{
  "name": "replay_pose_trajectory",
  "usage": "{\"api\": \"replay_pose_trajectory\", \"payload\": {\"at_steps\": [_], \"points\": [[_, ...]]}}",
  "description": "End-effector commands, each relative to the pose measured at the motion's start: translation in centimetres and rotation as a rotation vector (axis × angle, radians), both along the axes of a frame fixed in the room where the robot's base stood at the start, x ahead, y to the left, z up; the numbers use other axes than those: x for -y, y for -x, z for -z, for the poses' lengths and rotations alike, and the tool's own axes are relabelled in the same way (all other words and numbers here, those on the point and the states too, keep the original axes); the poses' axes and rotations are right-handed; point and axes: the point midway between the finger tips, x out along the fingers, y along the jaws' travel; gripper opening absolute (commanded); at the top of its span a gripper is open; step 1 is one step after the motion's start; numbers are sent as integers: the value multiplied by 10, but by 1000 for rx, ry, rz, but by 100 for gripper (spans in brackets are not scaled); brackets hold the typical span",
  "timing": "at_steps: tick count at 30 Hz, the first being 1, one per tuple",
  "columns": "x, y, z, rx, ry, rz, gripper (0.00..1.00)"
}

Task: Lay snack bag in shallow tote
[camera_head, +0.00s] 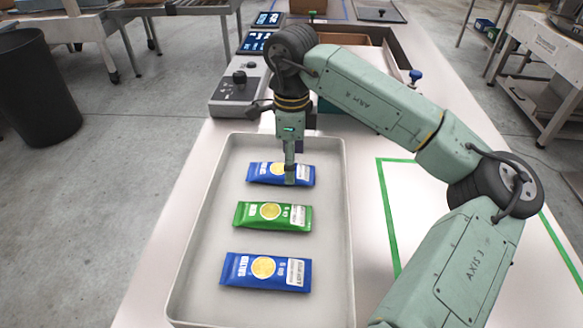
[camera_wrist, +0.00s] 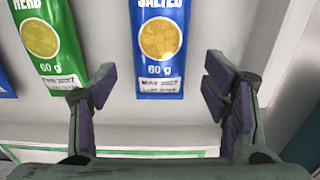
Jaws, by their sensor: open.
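The shallow tote (camera_head: 330,255) is a pale grey tray on the white table, and its floor also shows in the wrist view (camera_wrist: 205,40). Three snack bags lie flat in it in a column: a far blue bag (camera_head: 264,172), a green bag (camera_head: 246,214) and a near blue bag (camera_head: 250,280). My gripper (camera_head: 290,181) is low over the far blue bag and hides part of it. In the wrist view the blue bag marked SALTED (camera_wrist: 160,55) has its near end between the open fingertips, with gaps on both sides. The green HERB bag (camera_wrist: 48,45) is left of them.
A grey control box (camera_head: 238,92) and dark screens (camera_head: 257,42) stand beyond the tote. Green tape (camera_head: 388,220) marks an area right of it, partly behind my arm. A brown-sided box (camera_head: 343,39) stands farther back. A black bin (camera_head: 38,95) is on the floor at left.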

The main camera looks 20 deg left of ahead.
Motion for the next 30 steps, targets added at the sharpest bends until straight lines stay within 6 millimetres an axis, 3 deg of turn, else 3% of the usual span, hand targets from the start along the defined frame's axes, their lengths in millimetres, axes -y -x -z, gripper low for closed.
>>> {"api": "replay_pose_trajectory", "payload": {"at_steps": [6, 12, 18, 30], "points": [[-1, -1, -49, 4, 0, 1, 69], [0, 0, -81, 2, 0, 1, 69], [0, 0, -92, 0, 0, 0, 69], [0, 0, -92, 0, -1, 0, 69]]}}
